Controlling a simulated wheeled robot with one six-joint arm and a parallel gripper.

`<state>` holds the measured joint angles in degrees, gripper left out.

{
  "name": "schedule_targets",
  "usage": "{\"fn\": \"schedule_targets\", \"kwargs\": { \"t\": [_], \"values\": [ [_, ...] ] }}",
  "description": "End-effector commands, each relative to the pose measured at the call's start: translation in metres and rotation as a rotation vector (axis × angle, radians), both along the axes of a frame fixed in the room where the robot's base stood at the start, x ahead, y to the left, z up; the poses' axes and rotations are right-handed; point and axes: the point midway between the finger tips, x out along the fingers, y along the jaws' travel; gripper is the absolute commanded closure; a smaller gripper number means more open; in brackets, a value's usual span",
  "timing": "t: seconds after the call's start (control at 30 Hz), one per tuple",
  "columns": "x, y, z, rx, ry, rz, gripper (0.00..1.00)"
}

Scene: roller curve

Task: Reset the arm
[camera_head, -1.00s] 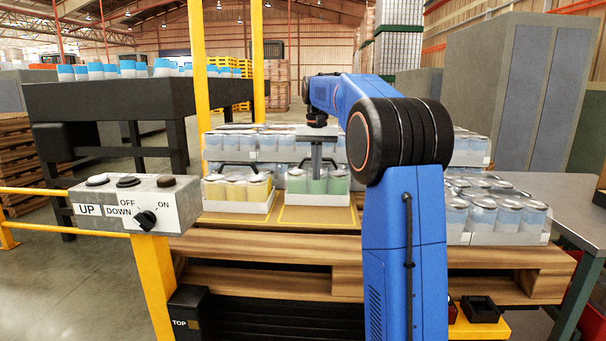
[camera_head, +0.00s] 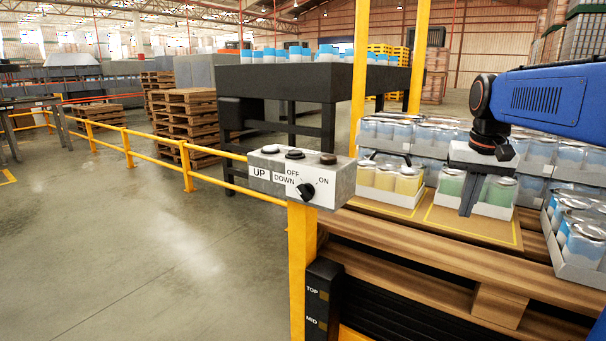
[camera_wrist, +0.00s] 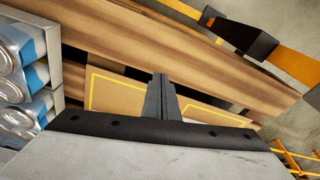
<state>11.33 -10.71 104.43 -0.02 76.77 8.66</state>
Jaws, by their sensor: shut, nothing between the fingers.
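My gripper (camera_head: 466,210) hangs from my blue arm at the right of the head view. Its grey palm bar is level and its two dark fingers point down, shut together with nothing between them. The fingers appear in front of the tray of green cans (camera_head: 450,183) and hide part of it; I cannot tell the exact gap. In the wrist view the closed fingers (camera_wrist: 160,80) point toward the wooden pallet and the board with yellow outlines (camera_wrist: 110,93).
A tray of yellow cans (camera_head: 385,177) stands left of the green one. Blue-labelled cans (camera_head: 585,240) stand at right, and close at left in the wrist view (camera_wrist: 22,65). A control box (camera_head: 300,177) on a yellow post stands left of the pallet (camera_head: 420,255). Floor at left is open.

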Motion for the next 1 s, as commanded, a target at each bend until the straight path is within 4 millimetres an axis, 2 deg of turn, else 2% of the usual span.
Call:
{"fn": "schedule_targets", "kwargs": {
  "t": [0.03,0.37,0.7,0.83,1.0],
  "values": [
    [-0.016,0.009,-0.004,-0.004,-0.013,0.020,1.00],
    [-0.103,0.050,-0.050,-0.028,-0.096,0.140,1.00],
    [-0.188,0.080,-0.117,-0.053,-0.183,0.263,1.00],
    [-0.214,0.087,-0.144,-0.061,-0.211,0.303,1.00],
    [-0.234,0.091,-0.168,-0.067,-0.236,0.336,1.00]
  ]
}}
